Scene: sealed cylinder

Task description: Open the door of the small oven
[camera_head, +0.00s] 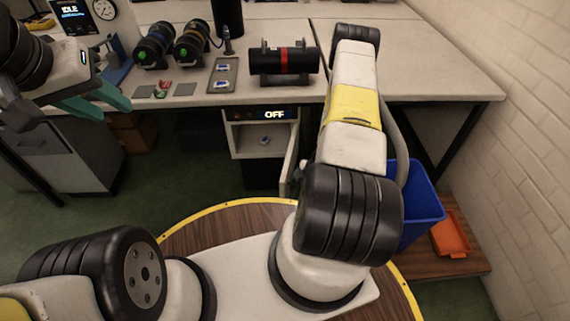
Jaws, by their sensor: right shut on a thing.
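The small oven (258,139) is under the table, with a lit "OFF" display (275,114) on its top panel. Its door (290,158) stands swung outward on the right side, and the pale cavity shows. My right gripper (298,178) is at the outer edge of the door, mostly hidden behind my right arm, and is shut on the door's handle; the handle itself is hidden. My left gripper (103,104) has teal fingers spread apart, empty, at the left near the table's front edge.
On the table are a black cylinder with a red band (284,62), a grey tray (223,75) with small items, and two dark cylinders with green ends (154,46). A blue bin (422,207) and orange tray (451,236) are at the right by the brick wall.

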